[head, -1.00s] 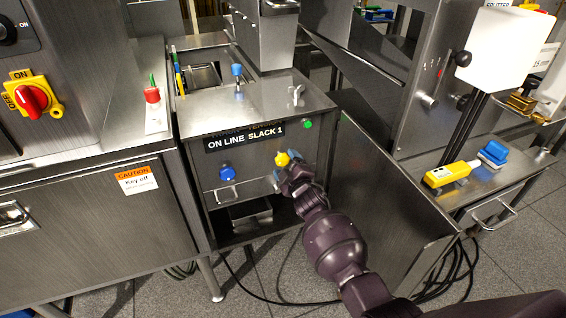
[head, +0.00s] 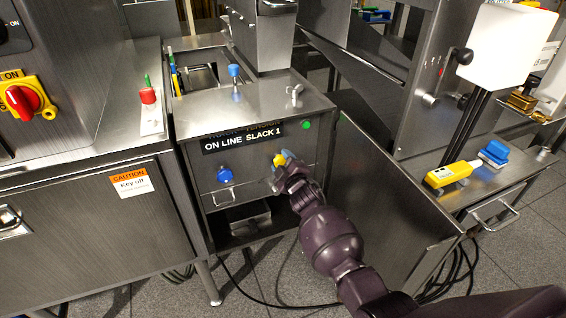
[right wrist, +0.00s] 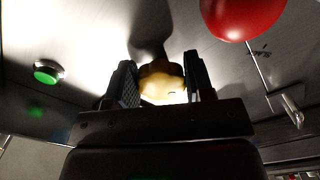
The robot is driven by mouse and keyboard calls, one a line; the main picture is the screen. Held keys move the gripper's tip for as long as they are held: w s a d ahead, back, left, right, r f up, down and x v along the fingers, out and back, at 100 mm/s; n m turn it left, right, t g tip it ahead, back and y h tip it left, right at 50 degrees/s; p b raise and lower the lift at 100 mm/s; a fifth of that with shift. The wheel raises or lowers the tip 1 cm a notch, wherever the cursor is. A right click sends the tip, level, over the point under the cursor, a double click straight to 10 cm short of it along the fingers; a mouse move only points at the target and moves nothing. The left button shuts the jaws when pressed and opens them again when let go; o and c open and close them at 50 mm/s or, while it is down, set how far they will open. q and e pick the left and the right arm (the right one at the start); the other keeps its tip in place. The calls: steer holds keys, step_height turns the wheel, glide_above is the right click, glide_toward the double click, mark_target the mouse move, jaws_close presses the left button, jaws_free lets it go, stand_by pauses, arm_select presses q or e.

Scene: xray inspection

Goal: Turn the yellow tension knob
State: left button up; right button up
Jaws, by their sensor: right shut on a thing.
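The yellow tension knob (head: 279,160) is on the front panel of the steel cabinet, below and right of its display. My right gripper (head: 283,165) is at the panel with its fingers around this knob. In the right wrist view the yellow knob (right wrist: 162,82) sits between the two dark fingers of the right gripper (right wrist: 160,85), which are shut on it. Part of the knob is hidden by the gripper in the head view. My left gripper is not in view.
The display (head: 243,138) reads "ON LINE SLACK 1", with an upper line partly cut off. A blue knob (head: 225,175) is left of the yellow one, and a green button (head: 306,125) is above right. An open door panel (head: 375,195) stands close right of my arm.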

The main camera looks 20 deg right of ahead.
steer(key=shift+m, duration=0.3)
steer(key=m, duration=0.4)
steer(key=shift+a, duration=0.1)
steer(key=shift+f+m+p, duration=0.15)
steer(key=shift+m+p, duration=0.25)
steer(key=shift+m, duration=1.2)
steer(key=o, duration=0.9)
